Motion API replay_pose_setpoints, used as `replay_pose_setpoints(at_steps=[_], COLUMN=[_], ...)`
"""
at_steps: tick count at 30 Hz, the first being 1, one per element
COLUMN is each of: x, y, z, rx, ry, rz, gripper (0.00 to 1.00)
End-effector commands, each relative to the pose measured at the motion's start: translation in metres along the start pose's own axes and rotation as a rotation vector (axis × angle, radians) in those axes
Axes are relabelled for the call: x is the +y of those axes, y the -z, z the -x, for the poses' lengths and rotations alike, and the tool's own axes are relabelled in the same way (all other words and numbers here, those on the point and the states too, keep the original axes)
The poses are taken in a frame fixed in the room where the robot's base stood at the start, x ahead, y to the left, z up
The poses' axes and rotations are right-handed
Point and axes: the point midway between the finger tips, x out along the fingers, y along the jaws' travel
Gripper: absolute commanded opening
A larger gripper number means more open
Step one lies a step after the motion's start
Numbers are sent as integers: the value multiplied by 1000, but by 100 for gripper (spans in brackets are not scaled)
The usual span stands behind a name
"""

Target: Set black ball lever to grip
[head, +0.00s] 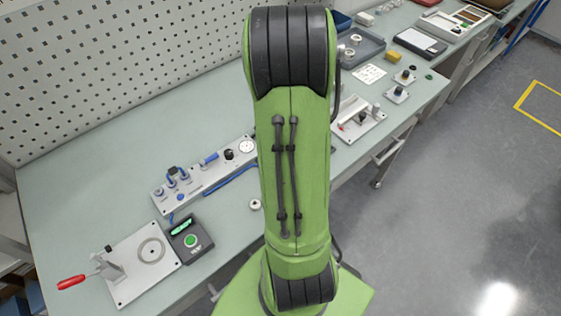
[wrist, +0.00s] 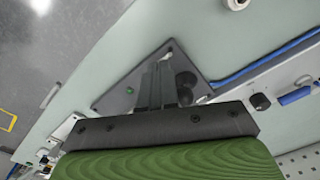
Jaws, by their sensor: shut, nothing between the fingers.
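In the wrist view a grey plate (wrist: 112,98) with a small green spot (wrist: 129,90) lies on the bench. A dark rounded part (wrist: 184,79), which looks like the black ball of the lever, shows just right of my fingers. Its shaft and the lever's setting are hidden or too small to tell. My gripper (wrist: 160,72) is shut and empty, over the plate and close beside the dark part. I cannot tell whether they touch. In the head view my arm covers this spot, and neither gripper nor lever shows.
A valve panel (head: 205,175) with blue handles and a gauge stands left of my arm. A red-handled clamp plate (head: 135,268) and a dark button box (head: 190,240) lie at front left. Another fixture plate (head: 372,128) sits right of my arm. A nut (head: 255,204) lies loose.

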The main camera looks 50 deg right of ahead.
Motion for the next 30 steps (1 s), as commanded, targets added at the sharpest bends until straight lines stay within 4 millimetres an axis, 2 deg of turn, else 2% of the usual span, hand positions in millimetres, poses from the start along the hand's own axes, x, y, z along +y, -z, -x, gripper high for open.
replay_pose_setpoints(at_steps=[8,24,30], x=[0,-15,-17], y=[0,27,30], z=[0,5,6], rx=[0,2,1], ry=[0,0,0], rz=[0,1,0], gripper=[0,0,0])
